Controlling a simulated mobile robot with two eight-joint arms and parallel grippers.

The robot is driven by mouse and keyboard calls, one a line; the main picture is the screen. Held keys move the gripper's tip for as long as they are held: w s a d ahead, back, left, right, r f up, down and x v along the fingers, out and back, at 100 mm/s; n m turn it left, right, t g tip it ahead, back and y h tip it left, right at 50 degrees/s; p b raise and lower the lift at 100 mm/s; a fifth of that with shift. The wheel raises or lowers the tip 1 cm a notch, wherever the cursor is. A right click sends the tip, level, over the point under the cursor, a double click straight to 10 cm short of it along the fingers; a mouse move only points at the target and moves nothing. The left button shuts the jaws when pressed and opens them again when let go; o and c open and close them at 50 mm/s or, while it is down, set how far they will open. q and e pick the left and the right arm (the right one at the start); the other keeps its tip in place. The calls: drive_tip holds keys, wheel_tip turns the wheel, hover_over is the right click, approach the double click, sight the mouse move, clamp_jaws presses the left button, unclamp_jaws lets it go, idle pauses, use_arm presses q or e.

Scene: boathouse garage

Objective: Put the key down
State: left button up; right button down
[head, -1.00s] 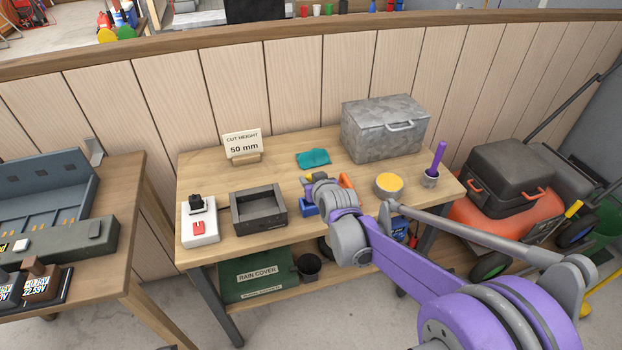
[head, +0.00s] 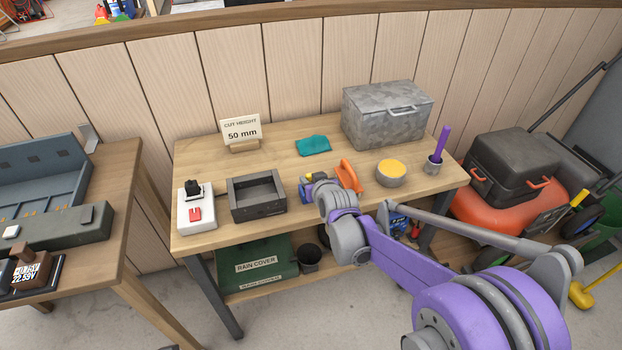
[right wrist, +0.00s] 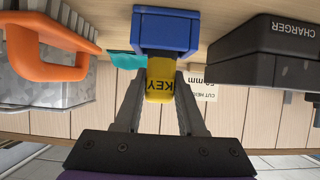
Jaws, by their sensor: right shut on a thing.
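The yellow key (right wrist: 160,84), marked KEY, is between the fingers of my right gripper (right wrist: 159,78), which is shut on it. In the right wrist view a blue block (right wrist: 165,32) sits right against the key's far end; I cannot tell whether they are joined. In the head view my right gripper (head: 311,189) is over the workbench (head: 222,234), between the dark charger box and the orange handle. There the key is mostly hidden by my gripper. My left gripper is not in view.
The charger box (head: 258,211) is left of my gripper, the orange handle (head: 349,176) just right. A round tin (head: 390,181), metal box (head: 387,118), teal cloth (head: 313,146), sign (head: 241,130) and white switch box (head: 197,220) also stand on the bench.

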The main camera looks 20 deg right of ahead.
drive_tip(key=shift+f, duration=0.25)
drive_tip(key=shift+c, duration=2.1)
unclamp_jaws()
drive_tip(key=shift+s, duration=0.15)
drive_tip(key=v, duration=1)
drive_tip(key=shift+s+r, duration=0.2)
drive_tip(key=shift+s, duration=0.05)
clamp_jaws()
